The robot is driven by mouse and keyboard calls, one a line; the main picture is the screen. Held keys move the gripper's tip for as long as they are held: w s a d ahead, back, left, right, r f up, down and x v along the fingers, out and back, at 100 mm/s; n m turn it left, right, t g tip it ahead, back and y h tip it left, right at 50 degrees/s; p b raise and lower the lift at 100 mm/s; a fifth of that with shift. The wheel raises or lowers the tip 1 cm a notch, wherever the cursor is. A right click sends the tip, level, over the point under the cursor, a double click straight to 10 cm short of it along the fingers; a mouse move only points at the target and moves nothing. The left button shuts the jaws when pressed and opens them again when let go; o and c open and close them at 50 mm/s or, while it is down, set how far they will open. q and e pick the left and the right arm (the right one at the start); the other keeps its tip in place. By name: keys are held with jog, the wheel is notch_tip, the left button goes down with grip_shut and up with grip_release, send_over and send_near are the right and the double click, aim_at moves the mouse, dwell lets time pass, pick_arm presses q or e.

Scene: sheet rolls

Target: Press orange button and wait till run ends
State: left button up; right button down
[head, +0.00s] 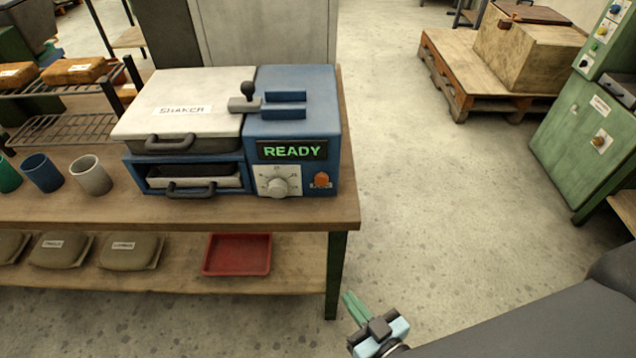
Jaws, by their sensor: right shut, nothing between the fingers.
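The shaker machine (180,100) stands on the wooden bench, with a cream lid, a blue body and a black-knobbed latch (246,97) at the lid's right edge. Its display (292,151) reads READY in green. The orange button (321,180) sits low on the right of the front panel, beside a grey dial (277,187). My right gripper (353,304) is shut and empty, low in front of the bench's right end. It is apart from the button, below and to the right of it. My left gripper is not in view.
The bench (300,213) holds several cups (91,175) and a wire rack (70,128) on the left. A red tray (237,254) and labelled bags (131,250) lie on its lower shelf. Open floor lies to the right, before a pallet (460,85) and a green cabinet (585,140).

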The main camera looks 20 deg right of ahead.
pick_arm(q)
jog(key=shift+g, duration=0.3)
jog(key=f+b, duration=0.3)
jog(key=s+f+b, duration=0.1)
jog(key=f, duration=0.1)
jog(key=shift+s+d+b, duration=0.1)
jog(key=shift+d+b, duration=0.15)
jog(key=shift+b, duration=0.15)
pick_arm(e)
jog(key=w+a+r+t+y, duration=0.2)
jog(key=w+a+r+t, duration=0.1)
jog(key=w+r+t, duration=0.5)
notch_tip(320, 180, up, 3)
jog(key=shift+w+r+n+y, duration=0.2)
jog(key=shift+w+n+y, duration=0.15)
jog(key=shift+w, duration=0.75)
jog(key=shift+w, duration=0.1)
jog(key=b, duration=0.2)
send_near(321, 179)
jog(key=w+a+r, duration=0.2)
jog(key=a+r, duration=0.1)
jog(key=r, duration=0.1)
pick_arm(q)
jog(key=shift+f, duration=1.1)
pick_arm(e)
jog(key=shift+w+d+f, duration=0.15)
jog(key=shift+w, duration=0.75)
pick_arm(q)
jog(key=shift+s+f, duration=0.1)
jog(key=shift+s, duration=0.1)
